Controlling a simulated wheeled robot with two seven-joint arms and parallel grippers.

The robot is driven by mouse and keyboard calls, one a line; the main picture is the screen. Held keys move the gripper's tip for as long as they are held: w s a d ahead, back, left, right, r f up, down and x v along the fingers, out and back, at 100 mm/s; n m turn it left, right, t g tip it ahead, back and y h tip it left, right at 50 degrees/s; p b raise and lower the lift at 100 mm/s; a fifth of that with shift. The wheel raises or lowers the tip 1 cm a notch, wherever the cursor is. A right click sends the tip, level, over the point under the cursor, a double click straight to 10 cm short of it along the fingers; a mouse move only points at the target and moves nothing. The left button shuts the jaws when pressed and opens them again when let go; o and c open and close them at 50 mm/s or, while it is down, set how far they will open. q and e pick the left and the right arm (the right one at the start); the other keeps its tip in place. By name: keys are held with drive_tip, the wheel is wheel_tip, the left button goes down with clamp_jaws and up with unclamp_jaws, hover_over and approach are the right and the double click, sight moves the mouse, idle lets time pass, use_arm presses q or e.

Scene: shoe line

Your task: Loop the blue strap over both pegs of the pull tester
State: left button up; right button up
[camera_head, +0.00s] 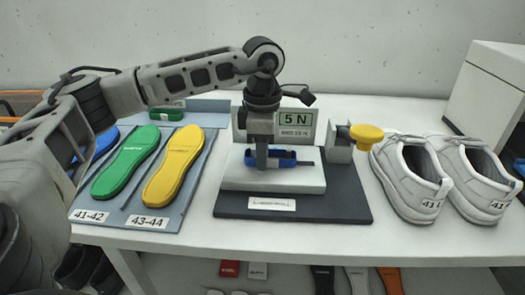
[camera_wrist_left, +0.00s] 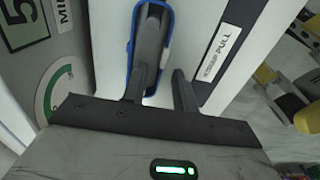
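The pull tester has a dark base plate (camera_head: 340,205), a white block (camera_head: 300,183) and a yellow knob (camera_head: 366,135) at its right. The blue strap (camera_head: 285,159) lies low over the block. In the left wrist view the blue strap (camera_wrist_left: 131,55) forms a narrow loop along both sides of a dark bar-like part. My left gripper (camera_head: 262,160) points down at the strap, one finger overlapping it in the head view. Its fingers (camera_wrist_left: 160,88) stand apart in the wrist view, with a gap between them. The pegs are not clearly distinguishable, and whether the strap surrounds both is unclear. My right gripper is out of view.
At left, a blue-grey board (camera_head: 208,160) holds a green insole (camera_head: 125,162) and a yellow insole (camera_head: 173,166). White shoes (camera_head: 408,178) stand at right, near a white box (camera_head: 487,95). The table's front strip is clear.

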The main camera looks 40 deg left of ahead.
use_arm(q)
drive_tip(key=shift+r, duration=0.1)
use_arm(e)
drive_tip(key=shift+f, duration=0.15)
use_arm(q)
drive_tip(key=shift+r, duration=0.25)
wheel_tip(320, 180, up, 15)
drive_tip(key=p, duration=0.2)
drive_tip(key=shift+r, duration=0.15)
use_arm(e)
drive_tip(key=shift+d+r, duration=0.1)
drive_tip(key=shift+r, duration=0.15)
